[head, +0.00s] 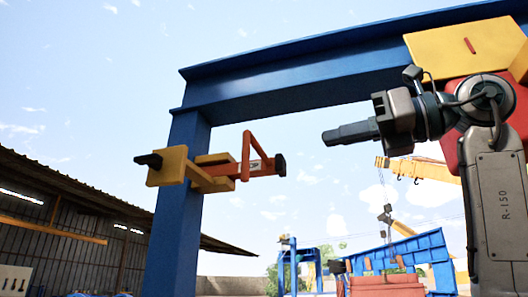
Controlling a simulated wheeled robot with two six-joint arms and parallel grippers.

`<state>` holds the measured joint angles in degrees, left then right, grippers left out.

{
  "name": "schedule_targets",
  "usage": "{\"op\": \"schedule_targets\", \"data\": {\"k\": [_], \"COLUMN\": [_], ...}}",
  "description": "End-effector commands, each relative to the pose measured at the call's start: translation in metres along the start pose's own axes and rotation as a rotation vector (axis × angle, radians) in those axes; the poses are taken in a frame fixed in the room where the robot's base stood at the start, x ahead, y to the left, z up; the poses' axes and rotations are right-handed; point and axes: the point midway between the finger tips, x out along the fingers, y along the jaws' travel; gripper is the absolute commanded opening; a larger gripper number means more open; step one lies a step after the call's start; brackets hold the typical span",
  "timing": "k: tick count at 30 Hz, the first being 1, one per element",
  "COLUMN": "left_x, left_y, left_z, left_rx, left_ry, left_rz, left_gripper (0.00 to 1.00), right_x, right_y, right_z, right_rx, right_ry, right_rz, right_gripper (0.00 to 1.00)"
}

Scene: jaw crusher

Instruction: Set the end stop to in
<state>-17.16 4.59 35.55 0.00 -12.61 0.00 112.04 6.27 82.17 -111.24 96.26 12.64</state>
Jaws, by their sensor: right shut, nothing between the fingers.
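The end stop (252,167) is mounted on the upper part of a blue post (180,215). It has a yellow bracket with a dark end at the left. An orange bar with a raised orange handle sticks out to the right and ends in a black pad. My right gripper (328,137) comes in from the right at about the height of the handle. It is shut and empty, and appears apart from the black pad, with sky showing between them. My left gripper is not in view.
A blue beam (290,72) runs overhead from the post to the upper right. A yellow plate (465,48) is on it at the right. A shed (60,220) stands at the left. Blue machinery and a yellow crane boom (420,168) are in the background. Open air lies below the end stop.

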Motion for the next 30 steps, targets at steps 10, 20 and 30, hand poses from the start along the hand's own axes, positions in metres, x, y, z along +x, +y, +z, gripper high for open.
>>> {"op": "schedule_targets", "data": {"k": [10,20,30], "left_x": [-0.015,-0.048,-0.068], "left_y": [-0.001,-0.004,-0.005], "left_z": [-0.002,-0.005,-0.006], "left_rx": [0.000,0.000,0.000], "left_ry": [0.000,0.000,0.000], "left_rz": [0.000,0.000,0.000], "left_gripper": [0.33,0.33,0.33], "right_x": [0.026,0.097,0.134], "right_y": [0.003,0.001,0.000], "right_z": [0.007,0.006,0.003], "right_rx": [-0.007,-0.005,-0.007], "right_ry": [0.023,0.022,0.019], "right_rz": [-0.022,-0.021,-0.023], "right_gripper": [0.00,0.00,0.00]}}
